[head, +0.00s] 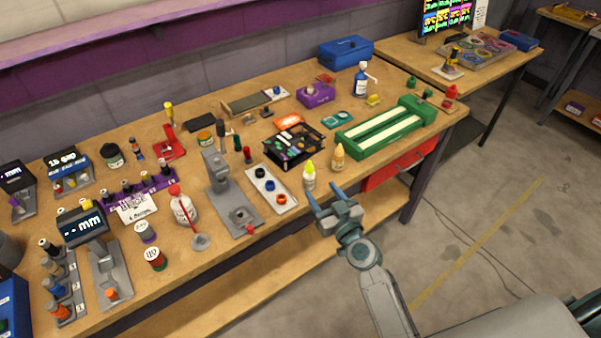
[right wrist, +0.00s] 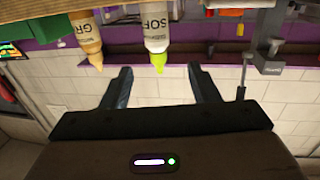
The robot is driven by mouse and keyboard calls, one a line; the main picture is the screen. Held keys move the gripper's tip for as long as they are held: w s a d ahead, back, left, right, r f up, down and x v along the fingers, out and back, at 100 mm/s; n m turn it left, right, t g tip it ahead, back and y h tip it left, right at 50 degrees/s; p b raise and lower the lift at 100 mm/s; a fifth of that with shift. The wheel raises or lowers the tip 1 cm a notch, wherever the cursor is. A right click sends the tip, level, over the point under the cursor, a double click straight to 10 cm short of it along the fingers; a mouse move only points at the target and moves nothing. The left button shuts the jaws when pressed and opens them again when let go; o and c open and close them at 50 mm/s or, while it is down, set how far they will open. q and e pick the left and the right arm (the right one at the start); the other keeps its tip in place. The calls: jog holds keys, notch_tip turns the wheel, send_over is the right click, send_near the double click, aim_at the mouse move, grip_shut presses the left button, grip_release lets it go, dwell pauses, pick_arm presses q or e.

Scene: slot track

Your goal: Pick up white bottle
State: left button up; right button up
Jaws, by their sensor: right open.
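A small white bottle with a yellow-green tip (head: 309,178) stands upright at the table's front edge. It shows upside down in the right wrist view (right wrist: 157,32), with dark lettering, roughly in line with the gap between my fingers. My right gripper (head: 327,200) is open and empty, just in front of the bottle and apart from it. Its two fingers also show in the right wrist view (right wrist: 160,72). My left gripper is not in view.
A tan bottle with an orange tip (head: 338,157) stands close to the right of the white one. A green track-like fixture (head: 385,130) lies further right. A tray with coloured rings (head: 272,189) and a grey press stand (head: 232,200) are to the left.

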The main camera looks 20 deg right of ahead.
aim_at(312, 177)
jog(key=w, duration=0.3)
jog(key=w+p, duration=0.1)
jog(key=w, duration=0.2)
jog(key=w+a, duration=0.1)
jog(key=w, duration=0.2)
jog(key=shift+a+f, duration=0.1)
jog(key=shift+f, duration=0.3)
jog(key=shift+r, duration=0.1)
jog(key=shift+c, duration=0.2)
jog(key=c, duration=1)
